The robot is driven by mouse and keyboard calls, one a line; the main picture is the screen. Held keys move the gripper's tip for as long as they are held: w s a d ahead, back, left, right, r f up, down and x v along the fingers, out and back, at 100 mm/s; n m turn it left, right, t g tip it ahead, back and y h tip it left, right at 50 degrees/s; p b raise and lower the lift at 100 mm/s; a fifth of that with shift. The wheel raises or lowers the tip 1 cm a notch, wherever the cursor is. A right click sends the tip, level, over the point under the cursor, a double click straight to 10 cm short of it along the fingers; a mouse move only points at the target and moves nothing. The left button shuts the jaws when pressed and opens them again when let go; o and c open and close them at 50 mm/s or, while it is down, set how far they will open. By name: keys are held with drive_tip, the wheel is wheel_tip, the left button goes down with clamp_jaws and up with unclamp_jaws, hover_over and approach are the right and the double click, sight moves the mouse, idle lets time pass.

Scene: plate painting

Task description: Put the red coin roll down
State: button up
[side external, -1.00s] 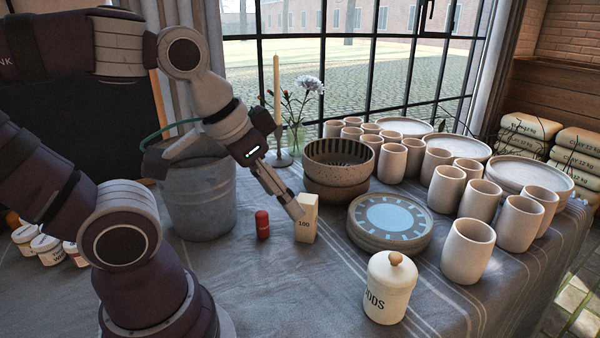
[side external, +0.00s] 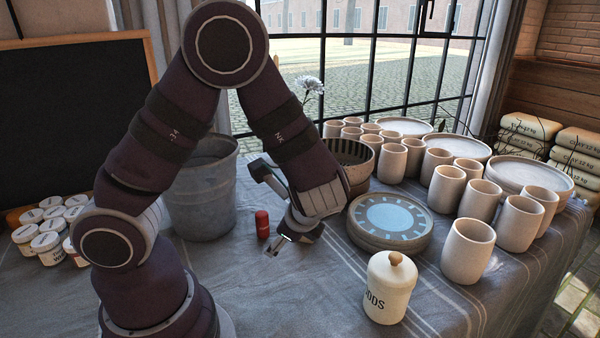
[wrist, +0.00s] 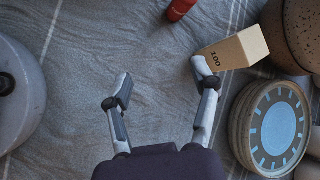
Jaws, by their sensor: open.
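The red coin roll (side external: 262,224) stands upright on the grey cloth, in front of the bucket. Part of it shows at the top edge of the wrist view (wrist: 180,8). My gripper (side external: 288,242) is low over the cloth, just right of and nearer the camera than the roll. In the wrist view, its fingers (wrist: 160,82) are spread with only bare cloth between them, and the roll lies beyond them. The cream block marked 100 (wrist: 232,52) is beside the right fingertip, which overlaps its edge; I cannot tell if they touch. My arm hides the block in the side view.
A stack of plates with a blue dial pattern (side external: 352,238) is right of my gripper. A speckled bowl (side external: 362,172) is behind it. A metal bucket (side external: 200,200) stands at the back left. A lidded white jar (side external: 388,290) and several cups are at right.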

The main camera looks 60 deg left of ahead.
sight(264, 224)
drive_tip(key=f+m+y, duration=0.1)
drive_tip(key=m, duration=0.1)
drive_tip(key=a+f+m+y, duration=0.1)
drive_tip(key=m, duration=0.1)
drive_tip(key=a+m+y, duration=0.1)
drive_tip(key=shift+s+a+f+m+t+y, duration=0.1)
drive_tip(key=shift+f+m+t+y, duration=0.2)
drive_tip(key=shift+f+m, duration=0.1)
drive_tip(key=m, duration=0.1)
drive_tip(key=m+t+y, duration=0.1)
drive_tip(key=m, duration=0.1)
drive_tip(key=shift+a+f, duration=0.35)
drive_tip(key=shift+a, duration=0.05)
drive_tip(key=shift+m, duration=0.3)
drive_tip(key=x, duration=0.7)
drive_tip(key=r+x, duration=0.1)
drive_tip(key=x, duration=0.2)
drive_tip(key=shift+w+a+f, duration=0.1)
drive_tip(key=shift+w+a, duration=0.15)
drive_tip(key=shift+a, duration=0.2)
drive_tip(key=shift+y, duration=0.3)
clamp_jaws()
